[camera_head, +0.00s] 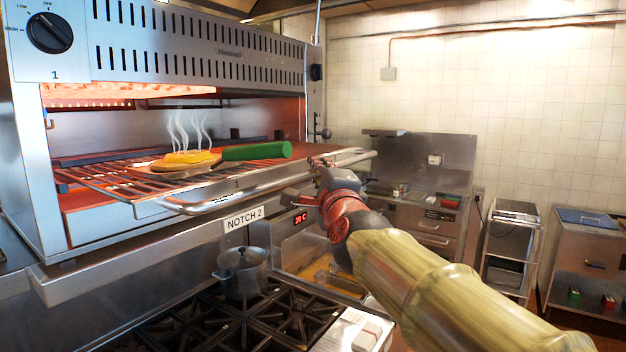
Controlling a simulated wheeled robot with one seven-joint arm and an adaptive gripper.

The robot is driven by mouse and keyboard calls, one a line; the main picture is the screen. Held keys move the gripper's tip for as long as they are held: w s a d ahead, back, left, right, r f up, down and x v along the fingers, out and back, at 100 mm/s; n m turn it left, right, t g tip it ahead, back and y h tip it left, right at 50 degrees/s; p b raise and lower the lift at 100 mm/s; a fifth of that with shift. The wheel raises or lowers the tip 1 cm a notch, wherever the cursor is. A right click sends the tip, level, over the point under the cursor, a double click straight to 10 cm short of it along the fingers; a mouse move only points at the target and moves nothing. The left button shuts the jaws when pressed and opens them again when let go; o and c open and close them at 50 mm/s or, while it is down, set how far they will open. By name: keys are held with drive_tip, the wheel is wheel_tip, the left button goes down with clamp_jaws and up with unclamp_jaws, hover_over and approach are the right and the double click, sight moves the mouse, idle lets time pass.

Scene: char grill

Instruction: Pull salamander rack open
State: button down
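The salamander (215,60) fills the upper left in the head view, with orange heating glow under its top. Its wire rack (105,182) sticks out at the front and carries a steaming dish (188,160) with yellow food and a green handle (258,151). A curved metal handle bar (215,207) runs along the rack's front. My gripper (305,181) is at the right part of this bar, with dark finger parts close above and below it. Whether the fingers touch or grip the bar is unclear. My wrist hides part of the view behind it.
A label reading "NOTCH 2" (243,219) and a red display (300,218) sit below the rack. A lidded pot (242,272) stands on the black burner grates (225,318) underneath. Counters and a metal cart (508,250) stand farther right along the tiled wall.

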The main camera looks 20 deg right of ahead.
idle(0.3)
drive_tip(key=c, duration=1.9)
unclamp_jaws()
drive_tip(key=shift+o, duration=0.5)
drive_tip(key=v, duration=1.2)
